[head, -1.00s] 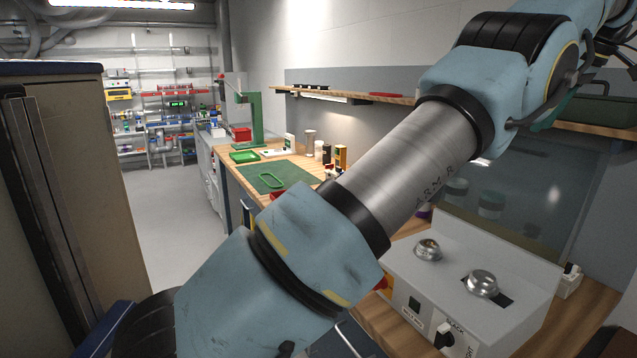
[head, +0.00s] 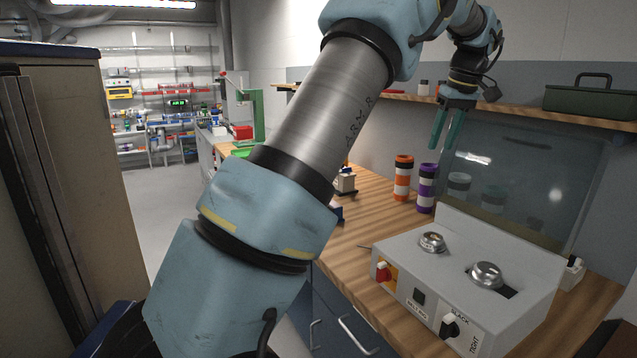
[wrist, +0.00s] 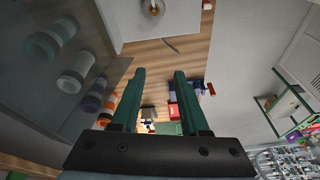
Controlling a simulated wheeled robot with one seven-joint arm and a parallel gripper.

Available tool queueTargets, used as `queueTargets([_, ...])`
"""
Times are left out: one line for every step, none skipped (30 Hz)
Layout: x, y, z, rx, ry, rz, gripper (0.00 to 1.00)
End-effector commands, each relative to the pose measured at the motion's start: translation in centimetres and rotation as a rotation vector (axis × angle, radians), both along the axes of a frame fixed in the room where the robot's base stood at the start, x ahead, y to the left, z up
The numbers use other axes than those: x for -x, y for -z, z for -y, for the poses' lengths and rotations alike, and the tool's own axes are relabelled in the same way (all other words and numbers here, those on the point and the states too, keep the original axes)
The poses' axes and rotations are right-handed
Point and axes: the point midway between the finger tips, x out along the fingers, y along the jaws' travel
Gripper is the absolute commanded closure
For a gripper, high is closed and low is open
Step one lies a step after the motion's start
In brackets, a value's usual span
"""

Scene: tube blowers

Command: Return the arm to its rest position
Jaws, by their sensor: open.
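My gripper (head: 440,140) hangs from my raised arm at the upper right of the head view, fingers pointing down. Its two green fingers are apart, with nothing between them. It is in the air above the back of the workbench (head: 375,215), in front of the dark glass panel (head: 530,185). In the wrist view my gripper (wrist: 160,75) also shows its fingers spread and empty, with the bench beyond them. My arm's large blue and metal links cross the middle of the head view and hide part of the bench.
A grey control box (head: 460,275) with knobs stands on the bench at right. An orange-white tube (head: 403,178) and a purple-white tube (head: 426,188) stand behind it. A wall shelf (head: 520,108) holds a green case (head: 592,98). A tall cabinet (head: 75,160) stands at left.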

Motion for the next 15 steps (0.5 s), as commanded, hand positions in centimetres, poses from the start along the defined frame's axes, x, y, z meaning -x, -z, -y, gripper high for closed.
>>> queueTargets([-0.5, 1.5, -3.3, 0.001, 0.014, -0.022, 0.55])
queueTargets([-0.6, 2.4, -4.8, 0.004, 0.031, -0.034, 0.55])
queueTargets([-0.7, 3.5, -6.8, 0.008, 0.054, -0.046, 0.55])
queueTargets([-0.6, 4.3, -8.3, 0.011, 0.071, -0.054, 0.55])
queueTargets([-0.4, 5.1, -9.9, 0.015, 0.088, -0.062, 0.55])
queueTargets([-0.1, 6.2, -11.9, 0.019, 0.108, -0.073, 0.55])
queueTargets([0.3, 7.1, -13.4, 0.022, 0.122, -0.081, 0.55])
queueTargets([0.8, 7.9, -14.9, 0.026, 0.138, -0.087, 0.55])
queueTargets([1.5, 9.0, -16.9, 0.032, 0.159, -0.094, 0.55])
queueTargets([2.1, 9.9, -18.3, 0.036, 0.173, -0.099, 0.55])
queueTargets([2.9, 10.7, -19.7, 0.041, 0.187, -0.104, 0.55])
queueTargets([4.0, 11.9, -21.5, 0.045, 0.206, -0.110, 0.55])
queueTargets([4.9, 12.7, -22.9, 0.048, 0.220, -0.112, 0.55])
queueTargets([5.8, 13.5, -24.1, 0.052, 0.234, -0.115, 0.55])
queueTargets([7.2, 14.6, -25.8, 0.056, 0.252, -0.117, 0.55])
